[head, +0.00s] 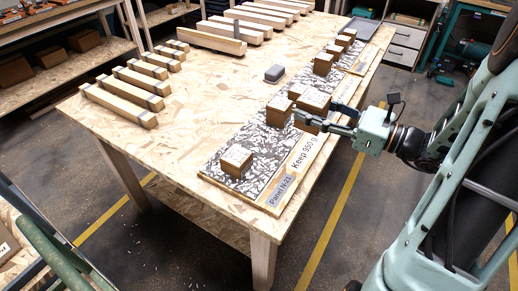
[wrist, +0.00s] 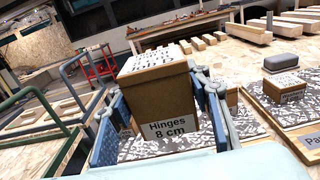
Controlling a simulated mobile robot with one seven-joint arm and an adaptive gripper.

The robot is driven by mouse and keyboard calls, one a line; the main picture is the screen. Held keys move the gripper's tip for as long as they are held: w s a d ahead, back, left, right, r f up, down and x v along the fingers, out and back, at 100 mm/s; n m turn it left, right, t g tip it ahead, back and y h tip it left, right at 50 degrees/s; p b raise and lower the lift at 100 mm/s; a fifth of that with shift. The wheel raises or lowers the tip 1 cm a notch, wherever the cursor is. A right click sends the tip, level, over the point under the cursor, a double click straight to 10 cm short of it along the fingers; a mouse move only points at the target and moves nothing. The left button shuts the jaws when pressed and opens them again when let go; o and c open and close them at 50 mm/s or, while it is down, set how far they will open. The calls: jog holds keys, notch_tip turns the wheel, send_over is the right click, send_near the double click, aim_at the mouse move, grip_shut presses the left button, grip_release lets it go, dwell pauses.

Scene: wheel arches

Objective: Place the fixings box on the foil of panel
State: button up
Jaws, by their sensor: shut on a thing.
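A brown cardboard box labelled "Hinges 8 cm" (wrist: 160,105) with a pale, patterned top stands between the fingers of my gripper (wrist: 160,120). My gripper also shows in the head view (head: 328,117), shut on this box (head: 314,101) over the near panel. Whether the held box touches the foil I cannot tell. Another brown box (head: 236,162) sits on the foil's near end.
Brown boxes (head: 279,111) stand close beside the held box. More boxes (head: 323,64) stand on the farther panel. A grey block (head: 274,73) lies on the wooden table (head: 200,120). Wooden bars (head: 120,103) lie at left and beams (head: 212,38) at the back.

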jog(key=shift+s+r+b, duration=0.35)
jog(key=shift+r, duration=0.3)
jog(key=shift+a+r, duration=0.1)
jog(key=shift+a, duration=0.05)
jog(key=w+a+f+b, duration=0.1)
jog(key=w+a+f, duration=0.1)
jog(key=a+f, duration=0.1)
jog(key=w+a+f+b, duration=0.1)
jog(key=w+a+f, duration=0.1)
jog(key=a+f, duration=0.1)
jog(key=w+a+f+b, duration=0.2)
jog(key=a, duration=0.3)
jog(key=shift+w+f, duration=0.35)
jog(key=shift+f, duration=0.05)
jog(key=shift+a+f, duration=0.15)
jog(key=shift+f, duration=0.05)
jog(key=f, duration=0.1)
jog(key=f+b, duration=0.1)
jog(key=f, duration=0.1)
jog(key=shift+w+a+f, duration=0.2)
jog(key=shift+f, duration=0.15)
